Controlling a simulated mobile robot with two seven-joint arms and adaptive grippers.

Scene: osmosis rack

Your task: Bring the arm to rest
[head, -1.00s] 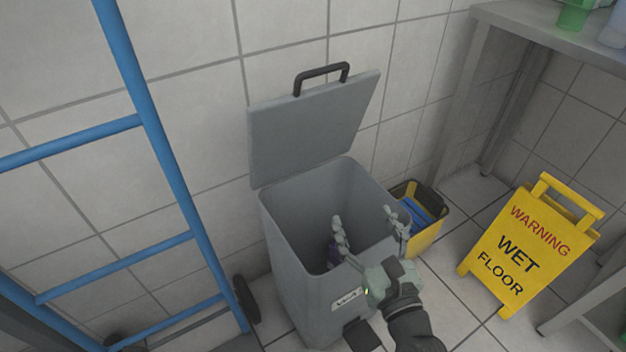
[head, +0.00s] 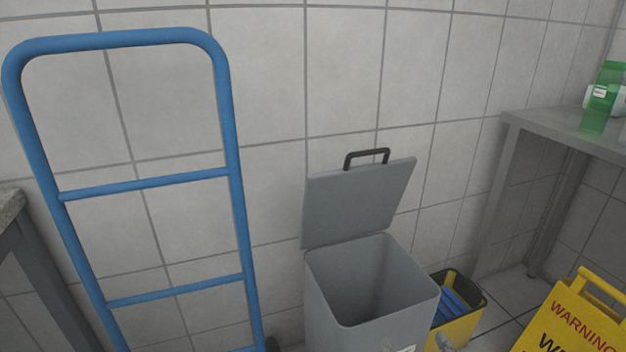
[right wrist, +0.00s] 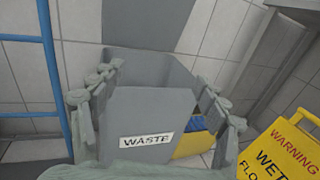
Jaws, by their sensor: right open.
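My right gripper (head: 416,345) only just shows at the bottom edge of the head view, with fingertips in front of the grey waste bin (head: 330,315). In the right wrist view its fingers (right wrist: 160,88) are spread wide with nothing between them. The bin's front, with its WASTE label (right wrist: 146,139), shows beyond the fingers, apart from them as far as I can tell. The bin's lid (head: 357,205) stands open, leaning back toward the wall. The bottom of the bin is hidden. My left gripper is not in view.
A blue hand-truck frame (head: 237,200) stands left of the bin. A yellow bucket (head: 462,328) and a yellow wet-floor sign (head: 572,325) stand to its right. Tiled wall lies behind.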

